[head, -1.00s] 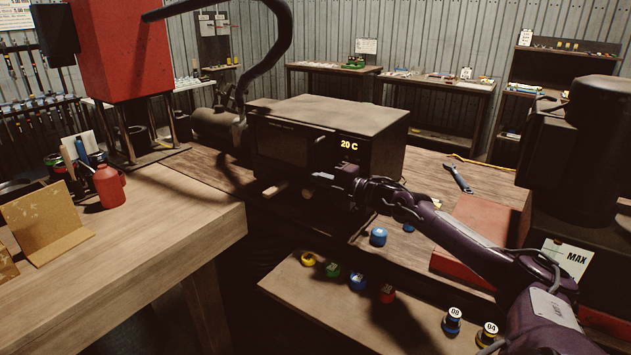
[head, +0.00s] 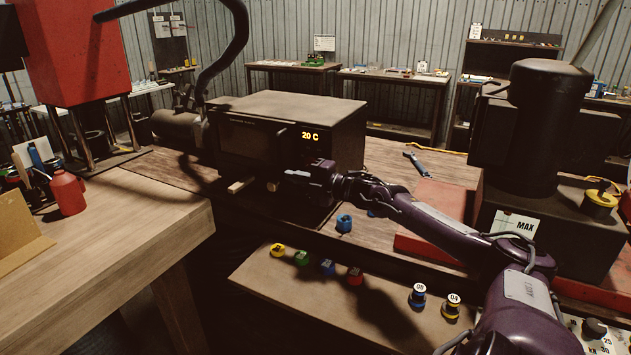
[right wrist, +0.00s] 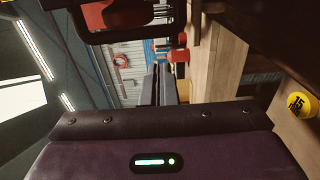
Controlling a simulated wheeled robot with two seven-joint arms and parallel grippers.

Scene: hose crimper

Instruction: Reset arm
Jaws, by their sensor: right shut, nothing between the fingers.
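My right arm reaches in from the lower right of the head view. My right gripper (head: 286,174) is shut and empty. It is in front of the black oven-like box (head: 285,140), whose display reads 20 C. I cannot tell whether the gripper touches the box. In the right wrist view the closed fingers (right wrist: 163,84) point away over the wooden bench (right wrist: 228,55). My left gripper is not in view.
A blue ring-like part (head: 344,223) lies near my right forearm. Several coloured caps sit on the lower shelf (head: 300,300). A dark machine with a MAX label (head: 518,224) stands right. A red press (head: 75,50) stands left. A wrench (head: 416,164) lies behind my arm.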

